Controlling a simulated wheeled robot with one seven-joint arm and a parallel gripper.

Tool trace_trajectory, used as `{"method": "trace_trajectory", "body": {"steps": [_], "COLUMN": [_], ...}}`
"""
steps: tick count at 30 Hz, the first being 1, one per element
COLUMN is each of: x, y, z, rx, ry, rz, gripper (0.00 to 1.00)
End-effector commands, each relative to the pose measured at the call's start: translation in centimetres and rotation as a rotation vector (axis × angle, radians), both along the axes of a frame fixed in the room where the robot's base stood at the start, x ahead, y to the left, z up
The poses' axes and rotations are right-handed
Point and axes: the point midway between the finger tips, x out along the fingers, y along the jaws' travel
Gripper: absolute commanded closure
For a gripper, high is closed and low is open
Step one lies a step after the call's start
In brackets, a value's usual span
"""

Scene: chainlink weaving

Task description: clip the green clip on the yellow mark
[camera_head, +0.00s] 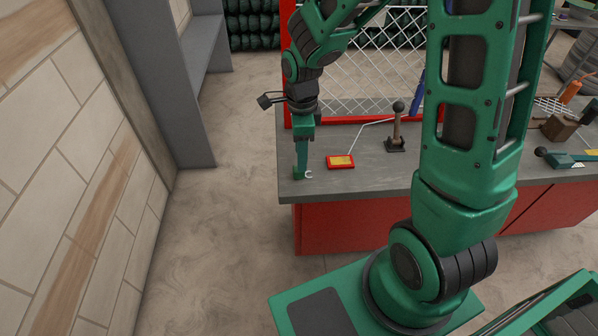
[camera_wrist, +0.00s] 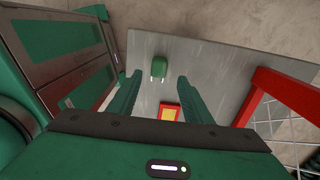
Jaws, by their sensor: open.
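The green clip (camera_wrist: 159,68) lies on the grey bench top, its pale prongs pointing back toward my wrist. In the head view only its pale curved end (camera_head: 309,174) shows clearly, near the bench's left front corner. The yellow mark (camera_head: 341,160) is on a small red block lying flat to the right of the clip; the yellow mark also shows in the wrist view (camera_wrist: 168,113), between my fingers. My gripper (camera_wrist: 160,77) is open and empty, pointing down over the bench. In the wrist picture the clip shows just past the fingertips, between their lines. The height gap is unclear.
A lever with a round black knob (camera_head: 397,125) stands on the bench right of the red block. A red frame with chainlink mesh (camera_head: 365,65) rises along the bench's back. Tools lie at the bench's right. The floor left of the bench is clear.

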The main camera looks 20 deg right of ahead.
Motion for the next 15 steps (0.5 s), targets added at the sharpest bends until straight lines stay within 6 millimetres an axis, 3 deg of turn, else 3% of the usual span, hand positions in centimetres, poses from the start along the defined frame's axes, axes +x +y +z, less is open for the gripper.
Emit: {"method": "trace_trajectory", "body": {"steps": [6,15], "x": [-0.3,-0.2], "y": [0.0,0.0], "z": [-3.2,-4.2], "rx": [0.000,-0.001], "ry": [0.004,0.001], "rz": [0.000,0.000], "gripper": [0.55,0.55]}}
